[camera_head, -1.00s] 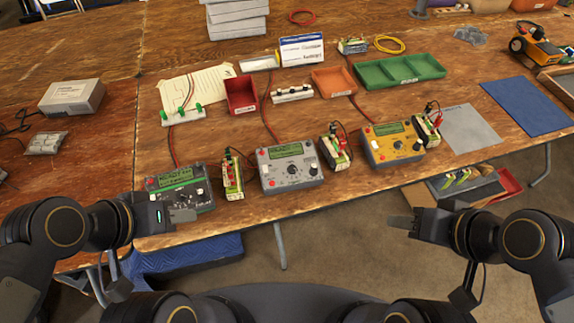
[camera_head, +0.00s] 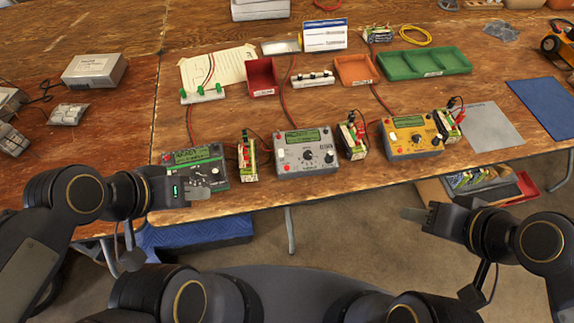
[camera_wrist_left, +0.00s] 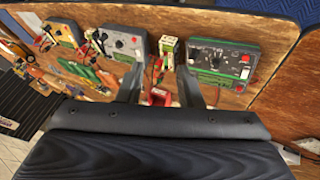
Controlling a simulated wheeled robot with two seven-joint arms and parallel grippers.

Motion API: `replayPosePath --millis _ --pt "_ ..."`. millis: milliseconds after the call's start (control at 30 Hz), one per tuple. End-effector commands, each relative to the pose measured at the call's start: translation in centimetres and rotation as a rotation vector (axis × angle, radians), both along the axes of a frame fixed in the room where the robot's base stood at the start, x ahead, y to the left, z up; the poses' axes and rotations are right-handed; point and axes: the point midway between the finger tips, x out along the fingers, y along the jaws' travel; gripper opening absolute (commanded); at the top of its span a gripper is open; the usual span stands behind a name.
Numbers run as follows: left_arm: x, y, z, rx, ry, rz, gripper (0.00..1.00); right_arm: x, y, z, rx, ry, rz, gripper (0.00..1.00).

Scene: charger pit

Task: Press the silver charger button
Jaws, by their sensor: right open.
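The silver charger (camera_head: 305,152) lies flat on the wooden table, middle of three chargers, with a green screen, a dark knob and small buttons on its face. It also shows in the left wrist view (camera_wrist_left: 124,42). The green charger (camera_head: 194,167) is to its left and the yellow charger (camera_head: 411,136) to its right. My left gripper (camera_head: 196,194) is at the front edge of the green charger, left of the silver one. Its two fingers stand apart and empty in the left wrist view (camera_wrist_left: 160,90). My right gripper (camera_head: 412,214) is open and empty, off the table's front edge.
Battery packs with clipped leads (camera_head: 247,159) stand between the chargers, another (camera_head: 351,137) right of the silver one. Behind are a red bin (camera_head: 262,77), an orange bin (camera_head: 355,69) and a green tray (camera_head: 425,62). A grey mat (camera_head: 487,128) lies to the right.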

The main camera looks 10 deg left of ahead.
Motion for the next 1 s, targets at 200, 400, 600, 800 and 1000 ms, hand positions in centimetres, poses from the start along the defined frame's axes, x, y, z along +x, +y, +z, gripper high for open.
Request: replayPosePath --millis 200,400,600,800,1000 --pt "0.00 0.00 0.00 0.000 0.000 0.000 0.04 0.00 0.00 0.00 0.000 0.000 0.000 0.41" --pt "0.00 0.00 0.00 0.000 0.000 0.000 0.00 0.00 0.00 0.00 0.000 0.000 0.000 0.41" --pt "0.00 0.00 0.00 0.000 0.000 0.000 0.00 0.00 0.00 0.00 0.000 0.000 0.000 0.41" --pt "0.00 0.00 0.00 0.000 0.000 0.000 0.00 0.00 0.00 0.00 0.000 0.000 0.000 0.41" --pt "0.00 0.00 0.00 0.000 0.000 0.000 0.00 0.00 0.00 0.00 0.000 0.000 0.000 0.41"
